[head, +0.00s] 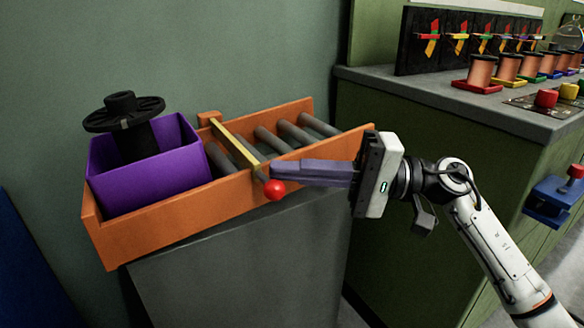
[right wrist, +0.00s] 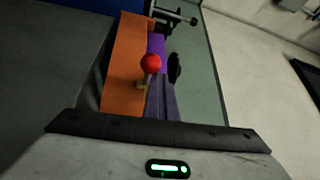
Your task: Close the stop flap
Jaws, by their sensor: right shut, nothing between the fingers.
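The stop flap is a thin yellow bar (head: 236,142) that spans the orange roller lane (head: 165,222) from a small block on the far wall to the near wall. A red ball knob (head: 274,189) sits at its near end, outside the near wall. My right gripper (head: 274,170) is shut and empty, its fingertips beside the knob. I cannot tell whether they touch it. The right wrist view also shows the red knob (right wrist: 151,63) just by the fingertips (right wrist: 159,78). My left gripper is not in view.
A purple bin (head: 150,182) holding a black spool (head: 124,112) sits in the lane's left end; bare grey rollers (head: 290,133) lie right of the flap. A green counter (head: 440,130) with several copper spools stands at the right. A grey stand (head: 240,265) is under the lane.

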